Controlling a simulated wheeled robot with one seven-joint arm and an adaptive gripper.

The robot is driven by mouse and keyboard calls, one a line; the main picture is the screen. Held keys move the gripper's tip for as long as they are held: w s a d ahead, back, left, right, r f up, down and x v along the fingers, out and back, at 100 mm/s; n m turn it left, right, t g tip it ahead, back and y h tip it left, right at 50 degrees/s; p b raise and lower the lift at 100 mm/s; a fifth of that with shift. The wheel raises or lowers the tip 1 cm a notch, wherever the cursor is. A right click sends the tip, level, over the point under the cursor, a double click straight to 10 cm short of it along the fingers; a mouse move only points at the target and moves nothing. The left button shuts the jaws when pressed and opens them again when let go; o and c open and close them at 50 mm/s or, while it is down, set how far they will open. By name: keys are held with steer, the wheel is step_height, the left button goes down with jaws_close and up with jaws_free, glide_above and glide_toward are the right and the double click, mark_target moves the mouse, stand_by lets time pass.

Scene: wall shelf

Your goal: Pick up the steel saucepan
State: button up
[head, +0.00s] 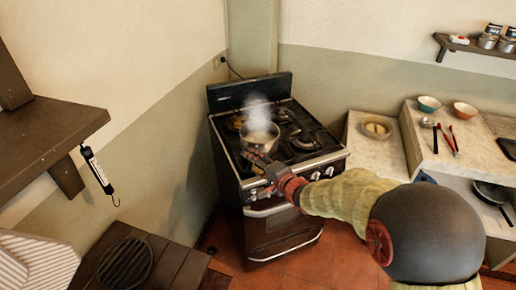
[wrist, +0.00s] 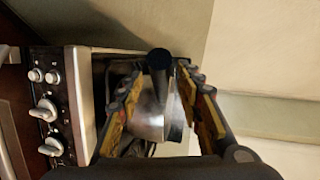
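The steel saucepan (head: 261,143) stands on the stove's front left part, with steam rising above it. In the wrist view its shiny steel body (wrist: 150,120) and black handle (wrist: 159,66) show between my fingers. My gripper (head: 258,160) is at the pan's near side in the head view. In the wrist view my gripper (wrist: 161,82) is open, one yellow-and-black finger on each side of the handle, with gaps visible. Whether either finger touches the pan is unclear. My gripper hides part of the pan's near side and handle in the head view.
The black stove (head: 284,225) has a raised back panel and front knobs. A counter (head: 372,153) with a bowl (head: 376,129) adjoins on the right. A dark shelf (head: 48,130) with a hanging scale (head: 97,170) juts out at left.

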steer(key=shift+w+a, duration=0.15)
steer(key=shift+w, duration=0.05)
steer(key=shift+c, duration=1)
steer(key=c, duration=0.7)
jaws_close()
steer(key=shift+r, duration=0.25)
